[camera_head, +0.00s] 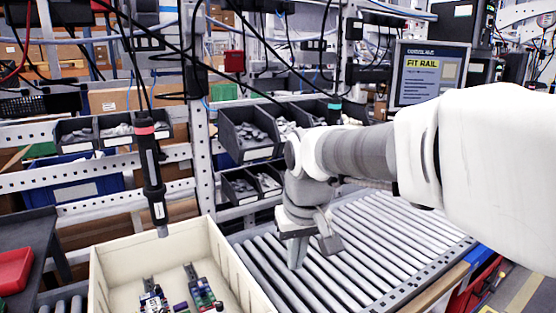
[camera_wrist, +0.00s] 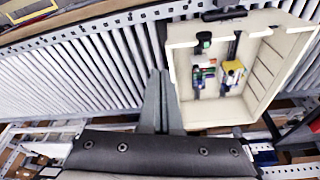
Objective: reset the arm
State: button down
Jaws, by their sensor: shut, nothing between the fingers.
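My gripper (camera_head: 298,262) is above the roller conveyor (camera_head: 375,235), to the right of the cream bin (camera_head: 250,270). Its fingers point down and are closed together with nothing between them; they also show in the wrist view (camera_wrist: 160,85). A black screwdriver (camera_head: 152,180) with a red band hangs from a cable at the left, its tip above the bin. It is well apart from my gripper. The wrist view shows the bin (camera_wrist: 283,75) to the right of the fingers, with small parts inside.
Coloured parts (camera_head: 203,294) lie in the bin. Grey part trays (camera_head: 248,132) stand on the rack behind. A screen (camera_head: 430,75) reading "FIT RAIL" is behind my arm. A red tray (camera_head: 14,270) is at the far left. The conveyor right of my gripper is clear.

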jog(key=s+d+m+t, duration=0.2)
jog(key=s+d, duration=0.8)
jog(key=s, duration=0.6)
jog(key=shift+d+m+t+h+p, duration=0.3)
jog(key=shift+d+m+t+h, duration=0.1)
jog(key=shift+m, duration=0.1)
jog(key=shift+w+r, duration=0.1)
